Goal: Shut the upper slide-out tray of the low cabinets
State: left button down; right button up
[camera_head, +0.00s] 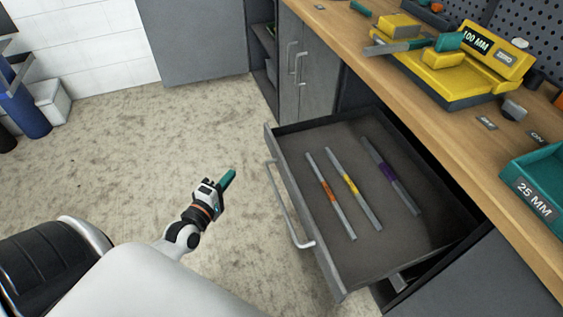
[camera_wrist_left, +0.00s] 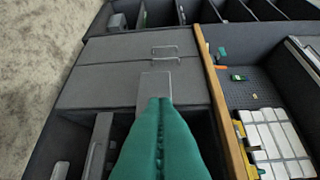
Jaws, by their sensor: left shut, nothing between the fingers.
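The upper slide-out tray (camera_head: 420,235) of the low cabinets stands well out under the worktop in the head view. Its bar handle (camera_head: 287,208) runs along the front panel, facing left. Three grey rods lie in it, with an orange band (camera_head: 328,190), a yellow band (camera_head: 350,184) and a purple band (camera_head: 387,171). My left gripper (camera_head: 229,178) is shut and empty, to the left of the tray front and apart from the handle. Its teal fingers (camera_wrist_left: 158,135) meet in the left wrist view and hide part of the cabinets. My right gripper is in neither view.
The wooden worktop (camera_head: 440,125) carries a yellow gauge (camera_head: 455,75) and a teal bin (camera_head: 540,185) marked 25 MM. Closed cabinet doors (camera_head: 304,75) stand beyond the tray. The speckled floor (camera_head: 150,130) left of the tray is clear.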

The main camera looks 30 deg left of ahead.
pick_arm(q)
jog(key=shift+n+t, duration=0.3)
jog(key=shift+n, duration=0.1)
jog(key=w, duration=0.4)
jog(key=w+d+b, duration=0.1)
jog(key=w, duration=0.3)
jog(key=w+r, duration=0.1)
jog(key=w, duration=0.4)
jog(key=shift+w+d, duration=0.1)
jog(key=shift+d, duration=0.3)
jog(key=shift+w+d, duration=0.3)
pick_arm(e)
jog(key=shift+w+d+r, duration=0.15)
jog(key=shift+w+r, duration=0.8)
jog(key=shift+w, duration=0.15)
